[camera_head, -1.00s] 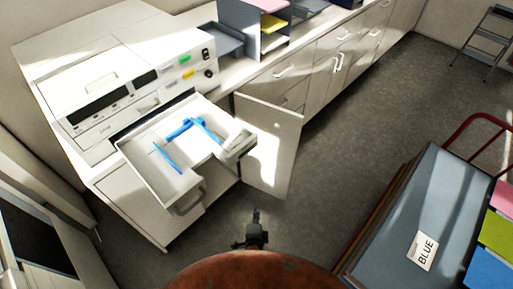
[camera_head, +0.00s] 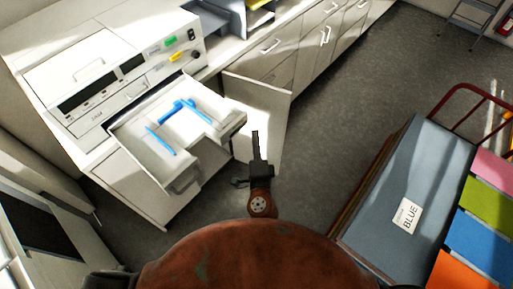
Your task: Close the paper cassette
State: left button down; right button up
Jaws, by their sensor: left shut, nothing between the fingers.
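The paper cassette (camera_head: 190,167) is a white open tray pulled out from the front of the white copier (camera_head: 97,75). It holds blue guides (camera_head: 172,111) and a loose-looking blue strip (camera_head: 160,141), with no paper visible. Its front has a grey handle (camera_head: 184,181) at the near corner. My left gripper (camera_head: 256,136) is shut and empty. It points up the picture, just right of the cassette's right front end, and overlaps the open cabinet door in the view. I cannot tell whether it touches anything. My right gripper is not in view.
A white cabinet door (camera_head: 262,105) stands open right of the cassette. A cart (camera_head: 385,190) with a "BLUE" label and coloured sheets stands at the right. Grey floor (camera_head: 335,130) between is clear. A step ladder (camera_head: 468,22) is far right.

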aim_at(178, 82)
pick_arm(q)
jog(key=w+a, duration=0.3)
jog(key=shift+w+p, duration=0.15)
jog(key=shift+p, duration=0.25)
jog(key=shift+w+a, duration=0.15)
jog(key=shift+a, duration=0.1)
jog(key=shift+w+a, duration=0.15)
jog(key=w+a, duration=0.4)
jog(key=a, duration=0.1)
jog(key=w+a, duration=0.3)
jog(key=a, duration=0.2)
jog(key=w+a, duration=0.4)
jog(key=a, duration=0.1)
jog(key=shift+w, duration=0.3)
jog(key=w+a+b, duration=0.1)
jog(key=w+a, duration=0.2)
jog(key=a, duration=0.1)
jog(key=w+a+b, duration=0.1)
jog(key=w+a, duration=0.3)
jog(key=a, duration=0.1)
jog(key=w+a+b, duration=0.1)
jog(key=w+a, duration=0.3)
jog(key=a, duration=0.1)
jog(key=shift+f, duration=0.1)
jog(key=shift+w+a, duration=0.35)
jog(key=shift+a, duration=0.15)
jog(key=shift+a+r+b, duration=0.15)
jog(key=shift+r+b, duration=0.1)
jog(key=shift+b, duration=0.05)
